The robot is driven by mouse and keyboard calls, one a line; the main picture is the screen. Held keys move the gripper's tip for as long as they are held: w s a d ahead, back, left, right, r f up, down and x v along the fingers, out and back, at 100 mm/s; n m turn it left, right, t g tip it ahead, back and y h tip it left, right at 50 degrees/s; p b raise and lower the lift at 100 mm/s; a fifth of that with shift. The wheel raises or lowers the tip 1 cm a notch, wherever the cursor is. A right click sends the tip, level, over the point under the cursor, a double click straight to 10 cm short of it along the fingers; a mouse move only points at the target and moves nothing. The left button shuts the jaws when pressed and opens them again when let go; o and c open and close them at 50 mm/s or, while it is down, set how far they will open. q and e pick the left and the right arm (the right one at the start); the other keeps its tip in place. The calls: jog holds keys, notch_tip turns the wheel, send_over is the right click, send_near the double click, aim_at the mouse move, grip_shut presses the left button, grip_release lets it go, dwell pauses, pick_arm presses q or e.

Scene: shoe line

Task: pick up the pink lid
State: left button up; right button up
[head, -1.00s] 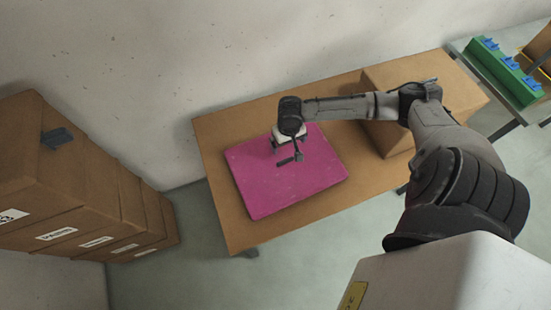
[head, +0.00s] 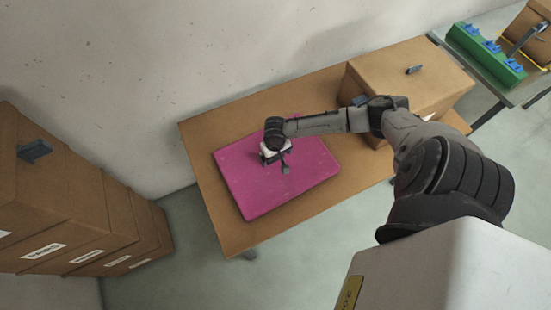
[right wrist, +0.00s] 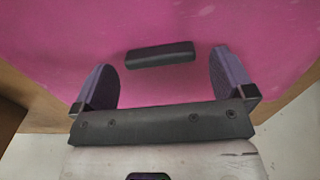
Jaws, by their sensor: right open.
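The pink lid (head: 300,185) lies flat on the brown table, a wide rectangular panel. In the right wrist view the lid (right wrist: 150,25) fills most of the picture, with a dark bar-shaped handle (right wrist: 160,55) on it. My right gripper (head: 270,158) is over the lid in the head view. In the right wrist view its two fingers (right wrist: 163,82) are open, one on each side of the handle's ends. The handle is between and slightly beyond the fingers, and I cannot tell whether they touch the lid. My left gripper is not in view.
A cardboard box (head: 400,80) with a dark handle stands on the table's (head: 205,170) right end. A green rack (head: 485,55) with blue parts is at the far right. Several brown boxes (head: 65,200) stand at the left. A wall is behind the table.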

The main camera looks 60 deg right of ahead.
jog(key=shift+f, duration=0.35)
jog(key=shift+c, duration=0.5)
jog(key=c, duration=0.7)
jog(key=shift+c, duration=0.5)
jog(key=shift+r, duration=0.1)
